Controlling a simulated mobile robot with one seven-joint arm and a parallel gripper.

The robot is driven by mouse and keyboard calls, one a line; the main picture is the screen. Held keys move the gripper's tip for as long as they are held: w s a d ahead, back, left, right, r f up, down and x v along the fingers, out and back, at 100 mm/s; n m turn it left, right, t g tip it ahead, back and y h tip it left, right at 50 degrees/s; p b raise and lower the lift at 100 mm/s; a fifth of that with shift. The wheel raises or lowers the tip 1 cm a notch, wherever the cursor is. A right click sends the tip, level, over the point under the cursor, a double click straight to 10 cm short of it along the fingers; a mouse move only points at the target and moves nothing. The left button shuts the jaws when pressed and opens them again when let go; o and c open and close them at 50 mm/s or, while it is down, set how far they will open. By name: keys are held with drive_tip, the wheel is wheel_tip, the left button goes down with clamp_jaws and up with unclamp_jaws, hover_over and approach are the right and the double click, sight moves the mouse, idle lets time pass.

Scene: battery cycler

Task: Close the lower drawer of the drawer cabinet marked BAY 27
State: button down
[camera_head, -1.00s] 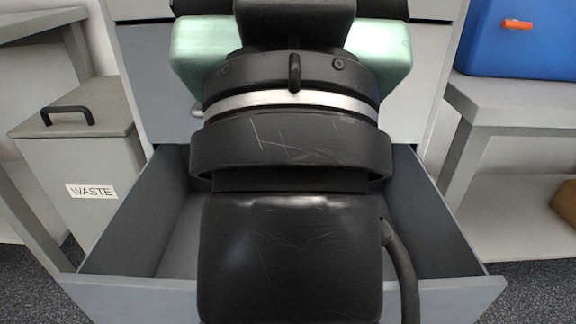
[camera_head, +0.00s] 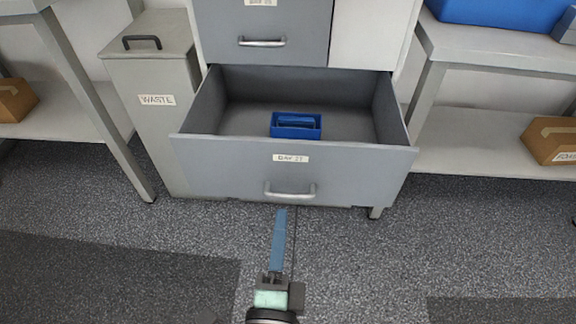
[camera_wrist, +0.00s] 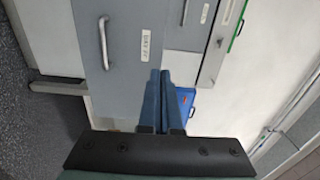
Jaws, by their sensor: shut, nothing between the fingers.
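The lower drawer (camera_head: 230,170) of the grey cabinet is pulled well out. Its front has a label that seems to read BAY 27 (camera_head: 290,158) and a metal bar handle (camera_head: 290,192). A small blue bin (camera_head: 296,125) lies inside. My gripper (camera_head: 281,211) is shut and empty, its blue fingers pointing toward the drawer front from below the handle in the head view. I cannot tell whether they touch it. In the wrist view the fingers (camera_wrist: 160,72) are together, and the drawer front (camera_wrist: 120,80) with its handle and label shows sideways beyond them.
An upper drawer (camera_head: 285,25) above appears shut. A WASTE bin (camera_head: 160,80) stands left of the cabinet. A bench (camera_head: 470,150) with a blue box (camera_head: 500,10) stands right, a cardboard box (camera_head: 552,140) on its lower shelf. The floor in front is clear.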

drive_tip(key=b, duration=0.2)
approach(289, 148)
drive_tip(key=w, duration=0.6)
drive_tip(key=shift+w, duration=0.4)
drive_tip(key=shift+w, duration=0.1)
